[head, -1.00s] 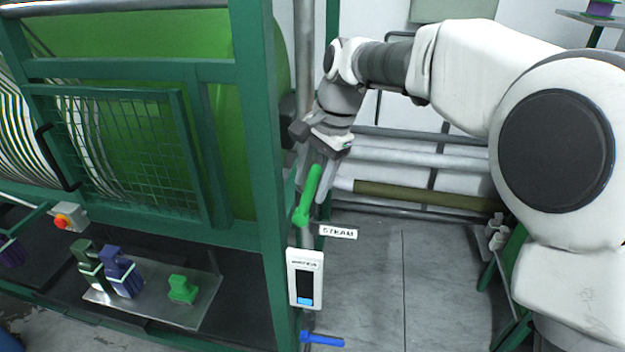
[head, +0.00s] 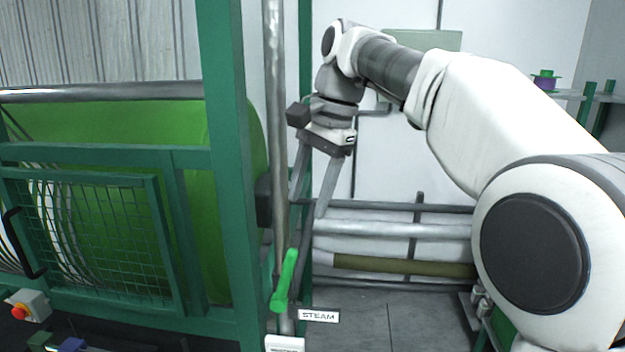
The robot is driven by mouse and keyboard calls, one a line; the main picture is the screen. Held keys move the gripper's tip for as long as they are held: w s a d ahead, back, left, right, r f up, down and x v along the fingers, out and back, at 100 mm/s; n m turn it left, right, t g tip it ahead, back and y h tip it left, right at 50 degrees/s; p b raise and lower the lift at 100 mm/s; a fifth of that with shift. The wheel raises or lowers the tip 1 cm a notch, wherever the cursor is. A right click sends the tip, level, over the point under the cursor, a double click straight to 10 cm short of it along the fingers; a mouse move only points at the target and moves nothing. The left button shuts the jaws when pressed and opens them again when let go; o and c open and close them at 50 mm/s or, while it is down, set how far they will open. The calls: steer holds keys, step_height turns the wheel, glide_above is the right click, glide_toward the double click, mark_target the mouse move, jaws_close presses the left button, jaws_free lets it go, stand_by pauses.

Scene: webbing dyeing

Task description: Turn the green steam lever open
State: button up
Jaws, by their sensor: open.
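The green steam lever (head: 285,282) is on the vertical grey pipe (head: 274,110), beside the green frame post. Its handle points up and leans slightly right. The white STEAM label (head: 319,316) is just to its lower right. My gripper (head: 307,212) points down with its two fingers apart and nothing between them.
The green machine frame (head: 228,180) with its drum stands close on the left. Horizontal pipes (head: 400,230) run along the wall behind my gripper. Grey floor (head: 365,330) is clear at the lower right. A shelf (head: 570,95) is at the far right.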

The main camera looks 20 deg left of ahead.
steer(key=shift+v, duration=1.15)
steer(key=shift+c, duration=0.2)
steer(key=shift+f, duration=0.1)
steer(key=shift+c, duration=1.1)
steer(key=d+f+m+y+b, duration=0.1)
steer(key=f, duration=0.1)
steer(key=d+f+m+g+b, duration=0.1)
steer(key=d+f+m+b, duration=0.1)
steer(key=d+f+m+g+y+b, duration=0.1)
steer(key=d+f+b, duration=0.1)
steer(key=f, duration=0.1)
steer(key=shift+s+y, duration=0.2)
steer(key=shift+y, duration=0.1)
jaws_close()
steer(key=d+f+m+y+b, duration=0.5)
steer(key=d+m+y+b, duration=0.15)
steer(key=m, duration=0.25)
steer(key=t, duration=0.1)
glide_toward(287, 273)
steer(key=shift+m, duration=0.4)
steer(key=shift+w+a+f+p, duration=0.1)
steer(key=shift+a+f+p, duration=0.35)
steer(key=shift+a+f, duration=1.65)
